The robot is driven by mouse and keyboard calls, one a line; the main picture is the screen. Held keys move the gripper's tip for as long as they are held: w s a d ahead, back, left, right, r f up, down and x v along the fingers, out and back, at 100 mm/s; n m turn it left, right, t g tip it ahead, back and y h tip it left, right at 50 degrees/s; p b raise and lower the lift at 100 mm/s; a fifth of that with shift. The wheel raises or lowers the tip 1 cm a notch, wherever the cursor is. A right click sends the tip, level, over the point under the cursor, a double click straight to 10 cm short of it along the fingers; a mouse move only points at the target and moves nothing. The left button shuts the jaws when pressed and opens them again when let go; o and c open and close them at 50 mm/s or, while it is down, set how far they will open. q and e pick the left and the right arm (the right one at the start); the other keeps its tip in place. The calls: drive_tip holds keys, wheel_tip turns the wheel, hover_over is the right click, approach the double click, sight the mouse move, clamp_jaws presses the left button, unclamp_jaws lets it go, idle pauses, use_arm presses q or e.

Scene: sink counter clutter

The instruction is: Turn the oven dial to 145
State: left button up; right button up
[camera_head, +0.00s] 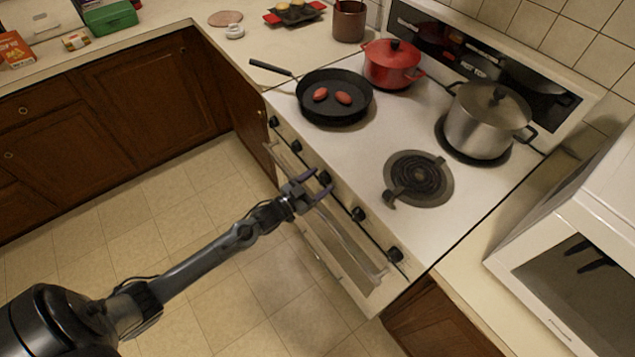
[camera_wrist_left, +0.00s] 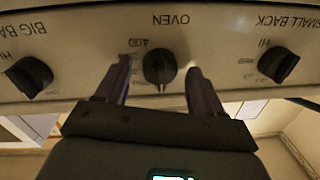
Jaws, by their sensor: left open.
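The oven dial (camera_wrist_left: 159,67) is a black knob on the stove's front panel, under an upside-down "OVEN" label in the left wrist view. The printing beside it is partly legible; I cannot read its setting. In the head view the oven dial (camera_head: 324,177) is the middle knob of the row. My left gripper (camera_head: 316,187) is in front of the panel. In the left wrist view its two fingers (camera_wrist_left: 157,72) stand open on either side of the dial, with visible gaps. I cannot tell how deep they reach around it. My right gripper is not in view.
Other knobs flank the dial, such as the "SMALL BACK" knob (camera_wrist_left: 279,65) and the left one (camera_wrist_left: 30,77). The oven handle (camera_head: 345,245) runs below. A black pan (camera_head: 335,110), red pot (camera_head: 391,65) and steel pot (camera_head: 487,120) stand on the stovetop. The floor (camera_head: 215,240) is clear.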

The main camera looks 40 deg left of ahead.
use_arm(q)
drive_tip(key=c, duration=1.1)
drive_tip(key=shift+o, duration=0.2)
drive_tip(key=shift+m, duration=0.3)
drive_tip(key=m, duration=0.6)
drive_tip(key=shift+m+t, duration=0.3)
drive_tip(key=shift+a+m+h, duration=0.1)
drive_tip(key=shift+m+h, duration=0.35)
drive_tip(key=shift+m, duration=3.45)
drive_tip(key=shift+a+m+h, duration=0.1)
drive_tip(key=shift+m+h, duration=0.3)
drive_tip(key=shift+m, duration=3.5)
drive_tip(key=shift+m+h, duration=0.45)
drive_tip(key=shift+m, duration=3.45)
drive_tip(key=shift+f, duration=0.1)
